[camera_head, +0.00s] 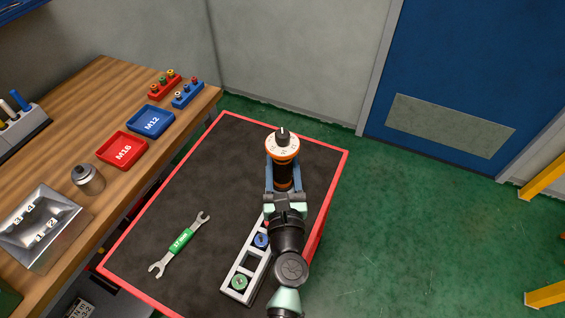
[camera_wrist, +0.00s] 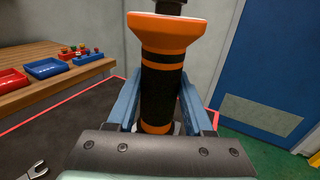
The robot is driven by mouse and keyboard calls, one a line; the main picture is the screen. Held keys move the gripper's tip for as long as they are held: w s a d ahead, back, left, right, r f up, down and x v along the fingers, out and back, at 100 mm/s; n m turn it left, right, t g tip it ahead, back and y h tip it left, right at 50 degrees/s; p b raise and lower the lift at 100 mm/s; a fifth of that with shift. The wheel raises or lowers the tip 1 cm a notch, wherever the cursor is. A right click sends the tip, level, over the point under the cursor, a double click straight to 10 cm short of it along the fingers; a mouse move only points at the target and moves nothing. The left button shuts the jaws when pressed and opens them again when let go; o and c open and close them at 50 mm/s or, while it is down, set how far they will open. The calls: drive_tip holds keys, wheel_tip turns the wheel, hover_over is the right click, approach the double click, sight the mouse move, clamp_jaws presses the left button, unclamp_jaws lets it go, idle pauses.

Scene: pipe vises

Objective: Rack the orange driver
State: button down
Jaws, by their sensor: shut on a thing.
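The orange driver (camera_head: 283,150) has a black grip with orange bands and a wide orange and white collar with a dark tip on top. My gripper (camera_head: 283,182) is shut on its black grip and holds it upright over the cart's far end. A light grey rack (camera_head: 230,292) lies on the cart, holding a green piece (camera_head: 239,282) and a blue piece (camera_head: 261,240). A dark square opening shows between them. My arm hides the rack's far end.
The black cart top (camera_head: 215,180) has a red rim. A green-handled wrench (camera_head: 181,241) lies on it. The wooden bench (camera_head: 95,100) at left carries a red tray (camera_head: 122,150), a blue tray (camera_head: 150,121), small racks and a metal box (camera_head: 40,225). The cart's far left is clear.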

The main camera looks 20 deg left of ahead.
drive_tip(key=shift+f, duration=0.1)
idle(0.4)
drive_tip(key=shift+c, duration=1.1)
unclamp_jaws()
drive_tip(key=shift+s+f, duration=0.1)
drive_tip(key=shift+f, duration=0.15)
drive_tip(key=b+v, duration=0.1)
drive_tip(key=v, duration=1.1)
drive_tip(key=shift+s+d+r+b, duration=0.25)
drive_tip(key=shift+s+r+b, duration=0.05)
drive_tip(key=shift+s+b, duration=0.1)
